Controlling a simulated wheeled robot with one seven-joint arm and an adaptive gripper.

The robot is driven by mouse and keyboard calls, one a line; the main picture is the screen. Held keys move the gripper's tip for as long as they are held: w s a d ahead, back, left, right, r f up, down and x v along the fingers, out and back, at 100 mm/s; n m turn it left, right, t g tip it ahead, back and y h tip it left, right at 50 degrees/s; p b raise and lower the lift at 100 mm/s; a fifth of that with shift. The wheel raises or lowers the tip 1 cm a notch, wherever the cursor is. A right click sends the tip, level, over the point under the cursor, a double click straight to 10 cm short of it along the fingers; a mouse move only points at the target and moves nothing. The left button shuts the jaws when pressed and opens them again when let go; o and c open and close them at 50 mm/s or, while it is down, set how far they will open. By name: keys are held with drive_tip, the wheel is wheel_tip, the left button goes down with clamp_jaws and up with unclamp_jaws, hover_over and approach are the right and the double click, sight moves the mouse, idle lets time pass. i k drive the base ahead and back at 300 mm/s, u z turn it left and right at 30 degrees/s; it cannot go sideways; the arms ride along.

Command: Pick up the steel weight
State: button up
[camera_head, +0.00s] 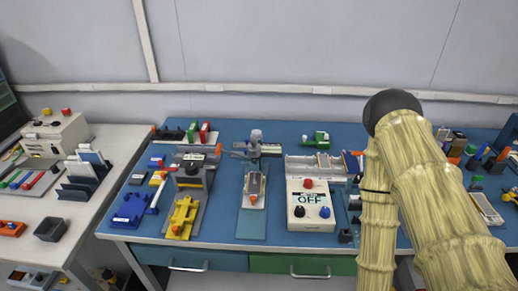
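I cannot make out the steel weight for certain. A small grey metallic piece with a rounded top (256,136) stands upright at the back middle of the blue bench; it is too small to tell whether it is the weight. My arm, in a ribbed straw-coloured cover with a dark joint at its top, fills the right of the view and hides part of the bench. My gripper is not in view.
The blue bench top (340,133) is crowded. A cream control box marked OFF (311,204), a yellow fixture (183,216) and a blue tray (131,209) stand on it. A white side table (101,213) is at left. Bare blue surface shows along the back.

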sight(254, 150)
drive_tip(key=z, duration=1.8)
drive_tip(key=k, duration=1.2)
drive_tip(key=u, duration=1.6)
drive_tip(key=i, duration=0.5)
drive_tip(key=u, duration=0.1)
